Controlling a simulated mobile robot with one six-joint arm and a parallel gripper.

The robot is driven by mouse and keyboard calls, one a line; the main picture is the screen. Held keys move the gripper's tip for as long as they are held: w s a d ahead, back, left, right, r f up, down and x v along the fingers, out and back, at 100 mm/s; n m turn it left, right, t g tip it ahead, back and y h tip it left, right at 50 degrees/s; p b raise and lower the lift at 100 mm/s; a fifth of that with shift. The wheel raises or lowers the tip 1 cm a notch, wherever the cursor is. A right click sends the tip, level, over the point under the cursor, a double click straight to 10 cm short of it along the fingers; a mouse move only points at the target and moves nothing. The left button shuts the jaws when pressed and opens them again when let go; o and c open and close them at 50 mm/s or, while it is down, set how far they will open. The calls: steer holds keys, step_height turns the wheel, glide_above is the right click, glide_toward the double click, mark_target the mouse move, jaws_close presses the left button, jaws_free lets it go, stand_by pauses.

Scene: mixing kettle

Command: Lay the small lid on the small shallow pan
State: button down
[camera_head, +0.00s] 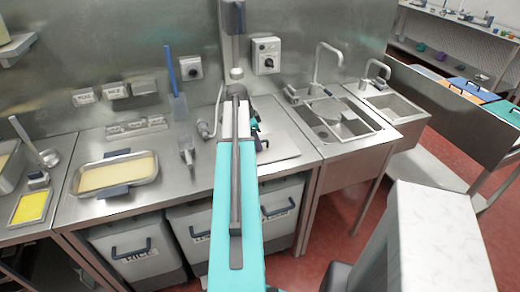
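A small shallow pan (17,224) with bright yellow contents sits at the far left of the steel counter. A larger shallow pan (153,178) with cream-coloured contents and dark handles lies to its right. I cannot make out a small lid for certain. My teal arm reaches up the middle of the view over the counter. Dark parts (257,136) at its far end may be my gripper, well to the right of both pans. The arm hides most of this end, so I cannot see the fingers or anything held.
A ladle (47,157) stands near the yellow pan. A blue-handled spatula (178,105) leans on the back wall, with a scoop (186,150) before it. Sinks with taps (328,118) are at the right. Lidded bins (135,250) stand under the counter. A pale block (440,240) is at lower right.

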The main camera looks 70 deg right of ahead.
steer(key=shift+r+p, duration=1.3)
steer(key=shift+r, duration=1.25)
steer(key=shift+s, duration=0.1)
